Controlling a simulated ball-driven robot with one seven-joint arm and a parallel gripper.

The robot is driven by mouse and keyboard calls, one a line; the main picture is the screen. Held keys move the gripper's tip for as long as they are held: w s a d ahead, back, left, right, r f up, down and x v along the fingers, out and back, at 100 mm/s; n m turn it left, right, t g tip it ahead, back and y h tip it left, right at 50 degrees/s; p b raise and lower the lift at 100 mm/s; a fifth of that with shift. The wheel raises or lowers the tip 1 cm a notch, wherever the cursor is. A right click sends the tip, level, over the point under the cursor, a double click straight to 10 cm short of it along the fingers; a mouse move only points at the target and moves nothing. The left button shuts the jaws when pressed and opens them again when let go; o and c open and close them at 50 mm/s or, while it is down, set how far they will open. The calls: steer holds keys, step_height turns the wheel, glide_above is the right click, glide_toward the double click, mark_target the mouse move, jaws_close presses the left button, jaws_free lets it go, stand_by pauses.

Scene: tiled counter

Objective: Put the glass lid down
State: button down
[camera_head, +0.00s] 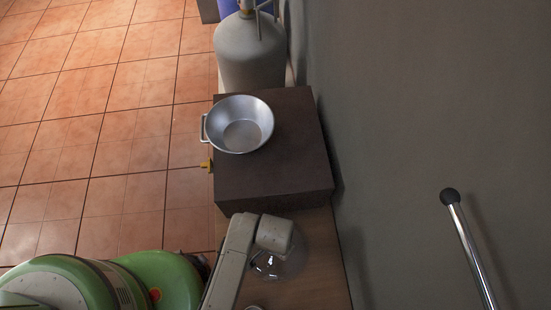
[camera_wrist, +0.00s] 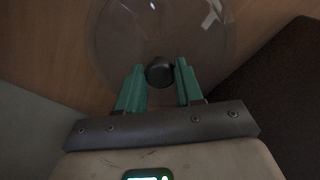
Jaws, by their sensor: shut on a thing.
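The clear glass lid (camera_head: 285,262) shows in the head view below my wrist, over the light wooden surface (camera_head: 318,285) in front of the dark block. In the wrist view the lid (camera_wrist: 205,40) is a round transparent disc with a black knob (camera_wrist: 159,72) at its near side. My gripper (camera_wrist: 160,67) has its two green fingers on either side of the knob, shut on it. In the head view my arm hides part of the lid and the fingertips. I cannot tell whether the lid touches the wood.
A dark brown block (camera_head: 285,165) stands beyond the lid, with a silver pan (camera_head: 243,137) on it. A grey gas cylinder (camera_head: 250,60) stands behind it. A grey wall (camera_head: 430,110) bounds the right side. Bare wood shows around the lid.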

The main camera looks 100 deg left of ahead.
steer(key=c, duration=0.7)
jaws_free()
steer(key=shift+f, duration=0.1)
step_height(320, 180, up, 12)
steer(key=p, duration=0.5)
